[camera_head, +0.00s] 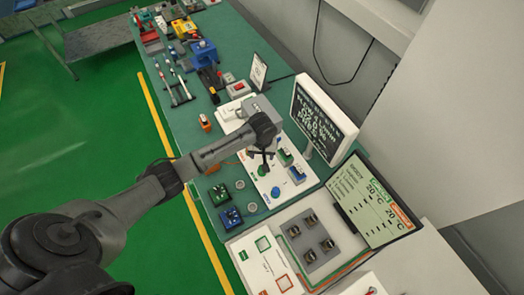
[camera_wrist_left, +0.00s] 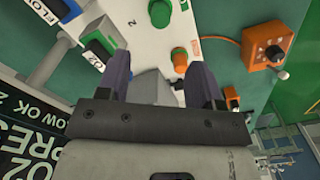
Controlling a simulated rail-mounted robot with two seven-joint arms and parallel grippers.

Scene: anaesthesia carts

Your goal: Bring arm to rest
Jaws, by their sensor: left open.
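My left arm reaches in from the left in the head view and ends over the white panel (camera_head: 262,185) on the green bench. My left gripper (camera_head: 262,162) points down above that panel. In the left wrist view my left gripper (camera_wrist_left: 158,68) has its two dark fingers apart, with nothing held between them. Whether the fingertips touch anything cannot be told. My right gripper is not in view.
A monitor (camera_head: 322,122) stands right of the gripper. A tilted screen (camera_head: 372,205) and a grey plate (camera_head: 312,243) with several knobs lie nearer. An orange box (camera_wrist_left: 262,48) lies beside the panel. Tools crowd the bench's far end. Green floor (camera_head: 110,110) left of the bench is clear.

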